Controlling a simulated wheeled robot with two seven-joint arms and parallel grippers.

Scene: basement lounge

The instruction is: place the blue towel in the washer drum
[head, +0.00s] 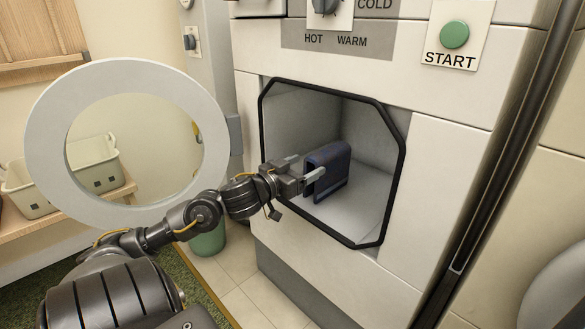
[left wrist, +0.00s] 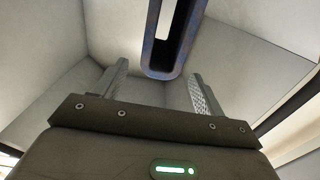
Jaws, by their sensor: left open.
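The blue towel (head: 328,168) is a folded dark blue bundle inside the washer drum (head: 365,207), standing on the drum floor near the opening. It also shows in the left wrist view (left wrist: 162,62), as a rounded fold edge-on ahead of the fingers. My left gripper (head: 303,171) is at the drum opening, its fingertips beside the towel's near edge. In the left wrist view its two fingers (left wrist: 160,92) are spread apart with nothing between them at their bases. The towel lies just beyond the gap. My right gripper is not in view.
The round washer door (head: 52,140) hangs open at the left, near my left arm. The black-framed opening is clear around the gripper. A green START button (head: 454,35) is above right. A cream basket (head: 93,160) sits on a wooden bench, and a green bin (head: 209,241) stands below.

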